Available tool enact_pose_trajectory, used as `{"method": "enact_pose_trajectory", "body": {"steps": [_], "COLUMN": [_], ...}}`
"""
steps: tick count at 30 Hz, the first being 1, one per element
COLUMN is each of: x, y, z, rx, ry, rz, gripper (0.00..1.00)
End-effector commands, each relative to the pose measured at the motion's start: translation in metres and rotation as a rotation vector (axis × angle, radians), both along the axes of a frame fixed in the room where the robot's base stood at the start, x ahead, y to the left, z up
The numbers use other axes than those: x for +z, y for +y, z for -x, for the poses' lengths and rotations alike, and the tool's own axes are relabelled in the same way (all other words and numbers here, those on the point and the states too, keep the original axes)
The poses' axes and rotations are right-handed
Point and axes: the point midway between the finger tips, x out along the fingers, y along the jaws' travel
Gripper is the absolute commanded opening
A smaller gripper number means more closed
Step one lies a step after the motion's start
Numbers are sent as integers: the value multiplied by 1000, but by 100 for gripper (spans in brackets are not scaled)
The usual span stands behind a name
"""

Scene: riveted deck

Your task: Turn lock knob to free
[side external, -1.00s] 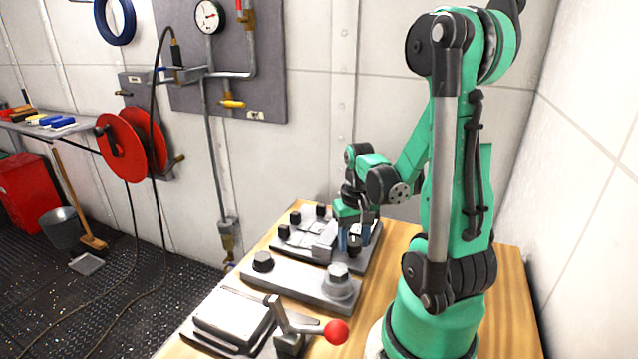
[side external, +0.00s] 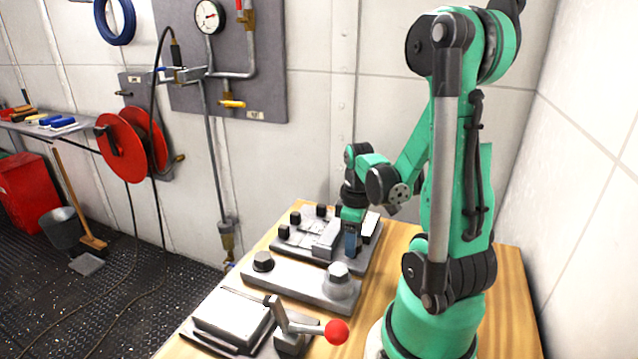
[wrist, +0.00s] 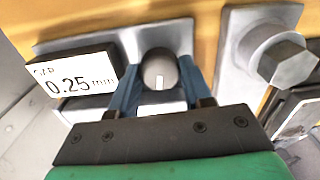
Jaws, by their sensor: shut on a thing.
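The lock knob (wrist: 157,64) is a dark round knob with a short white mark, seen near the top centre of the wrist view. My gripper (wrist: 157,82) has its blue fingers on both sides of the knob and is shut on it. The white mark points toward the gripper's body in that view. In the side view my gripper (side external: 351,242) reaches down to the far fixture plate (side external: 335,258), one finger largely covering the other. The knob is hidden there. I cannot read any lock or free marking.
A block reading 0.25 mm (wrist: 76,76) stands beside the left finger. A nearer plate carries a hex bolt (side external: 339,274) and a dark knob (side external: 263,261). A lever with a red ball (side external: 336,332) is at the front. Bare wooden bench (side external: 510,300) lies to the right.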

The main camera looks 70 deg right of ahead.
Motion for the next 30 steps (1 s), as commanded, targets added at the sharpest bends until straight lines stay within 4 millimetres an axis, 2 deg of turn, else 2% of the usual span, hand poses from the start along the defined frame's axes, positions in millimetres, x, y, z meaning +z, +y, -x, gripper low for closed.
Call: {"method": "enact_pose_trajectory", "body": {"steps": [12, 28, 29, 30], "x": [0, 0, 0, 0], "y": [0, 0, 0, 0], "z": [-1, -1, -1, -1], "rx": [172, 192, 192, 192], "ry": [-3, -3, -3, -3], "rz": [2, 2, 2, 2], "gripper": [0, 0, 52, 57]}}
